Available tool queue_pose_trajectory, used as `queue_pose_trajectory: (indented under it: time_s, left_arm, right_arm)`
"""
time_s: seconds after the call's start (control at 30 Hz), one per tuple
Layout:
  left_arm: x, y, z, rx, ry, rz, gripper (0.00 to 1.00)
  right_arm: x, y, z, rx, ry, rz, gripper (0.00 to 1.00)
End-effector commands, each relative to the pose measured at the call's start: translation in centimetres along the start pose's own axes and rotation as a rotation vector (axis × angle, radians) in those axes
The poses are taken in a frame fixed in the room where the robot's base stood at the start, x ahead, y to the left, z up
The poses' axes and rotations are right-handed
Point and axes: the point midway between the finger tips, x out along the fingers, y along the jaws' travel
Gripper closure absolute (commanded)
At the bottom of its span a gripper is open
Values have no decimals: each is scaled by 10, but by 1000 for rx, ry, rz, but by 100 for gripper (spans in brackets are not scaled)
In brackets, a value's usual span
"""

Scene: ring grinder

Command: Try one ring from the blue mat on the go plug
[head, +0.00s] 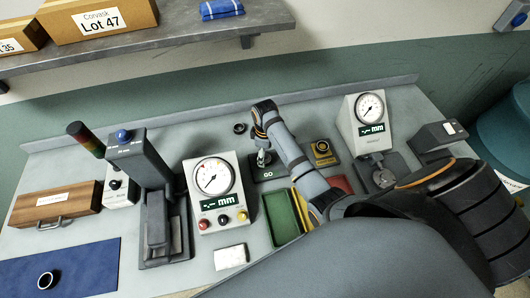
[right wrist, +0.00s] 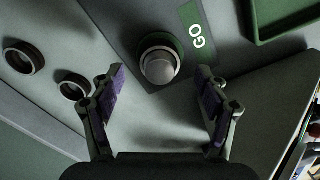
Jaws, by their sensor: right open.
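In the right wrist view the go plug (right wrist: 160,66) is a light round post just ahead of my fingertips. A dark band circles it; I cannot tell whether this is a ring or the plug's own collar. My right gripper (right wrist: 162,85) is open, its fingers apart on either side of the plug. In the head view it hangs above the plug. One dark ring (head: 46,280) lies on the blue mat (head: 85,270) at the lower left. My left gripper is not in view.
Two loose dark rings, one farther out (right wrist: 22,57) and one nearer (right wrist: 73,87), lie left of the plug. A green tray (head: 281,218) and a red tray (head: 341,184) sit close by. Two dial gauges (head: 214,178) (head: 369,107) and a press (head: 150,190) stand around.

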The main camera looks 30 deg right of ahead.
Motion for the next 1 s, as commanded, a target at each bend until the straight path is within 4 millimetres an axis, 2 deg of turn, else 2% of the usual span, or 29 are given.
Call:
queue_pose_trajectory:
  time_s: [0.17,0.4,0.6,1.0]
  left_arm:
    - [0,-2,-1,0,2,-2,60]
    - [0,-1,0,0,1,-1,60]
    - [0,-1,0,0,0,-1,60]
    - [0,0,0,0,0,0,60]
  right_arm:
    - [-6,1,0,0,2,2,25]
    - [-50,1,-1,0,3,3,25]
    - [-73,0,-1,-1,1,1,25]
    - [-75,0,0,0,0,0,25]
